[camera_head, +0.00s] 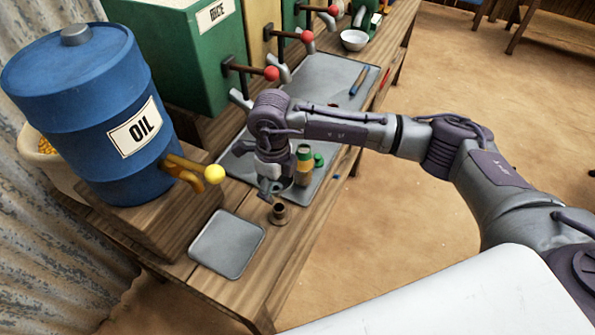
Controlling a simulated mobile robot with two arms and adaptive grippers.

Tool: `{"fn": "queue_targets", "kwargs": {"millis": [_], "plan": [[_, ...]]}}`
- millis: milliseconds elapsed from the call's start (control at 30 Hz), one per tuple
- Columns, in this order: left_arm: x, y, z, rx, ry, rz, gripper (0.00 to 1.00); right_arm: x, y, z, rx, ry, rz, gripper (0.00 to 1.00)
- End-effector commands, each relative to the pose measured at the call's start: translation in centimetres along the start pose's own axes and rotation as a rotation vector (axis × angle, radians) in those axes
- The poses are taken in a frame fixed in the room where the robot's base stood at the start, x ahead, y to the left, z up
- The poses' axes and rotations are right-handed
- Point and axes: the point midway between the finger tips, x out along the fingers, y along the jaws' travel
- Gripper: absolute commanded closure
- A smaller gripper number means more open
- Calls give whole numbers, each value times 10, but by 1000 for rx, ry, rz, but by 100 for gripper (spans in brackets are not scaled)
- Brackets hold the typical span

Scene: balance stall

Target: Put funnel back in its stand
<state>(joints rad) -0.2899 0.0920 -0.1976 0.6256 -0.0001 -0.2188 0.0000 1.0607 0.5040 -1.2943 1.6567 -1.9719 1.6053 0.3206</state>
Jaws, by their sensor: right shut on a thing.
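My right gripper (270,186) comes in from the right over the bench, pointing down. It is shut on a small grey thing that looks like the funnel, mostly hidden by the fingers and hard to tell apart from them. A small brownish, round, hollow piece (279,214), which looks like the funnel's stand, is on the bench just below and slightly right of the fingertips. From this angle I cannot tell whether the funnel touches it. My left gripper is not in view.
A blue oil drum (95,110) with a yellow-knobbed tap (213,174) stands left. An empty square grey plate (228,243) lies in front.

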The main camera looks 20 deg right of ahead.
Motion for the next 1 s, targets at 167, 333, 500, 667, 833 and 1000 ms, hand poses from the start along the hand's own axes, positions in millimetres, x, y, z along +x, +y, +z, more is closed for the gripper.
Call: {"fn": "queue_targets", "kwargs": {"millis": [167,333,500,667,833,1000], "plan": [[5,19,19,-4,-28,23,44,11,0,0,0,1,1,86],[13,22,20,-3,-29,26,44,25,-1,-1,0,2,1,86],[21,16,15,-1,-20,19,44,39,-2,-1,0,2,2,86],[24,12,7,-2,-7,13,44,46,-2,-1,0,1,1,86],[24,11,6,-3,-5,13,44,47,-2,-1,0,0,1,86],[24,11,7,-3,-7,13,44,46,-2,-1,0,0,1,86]]}}
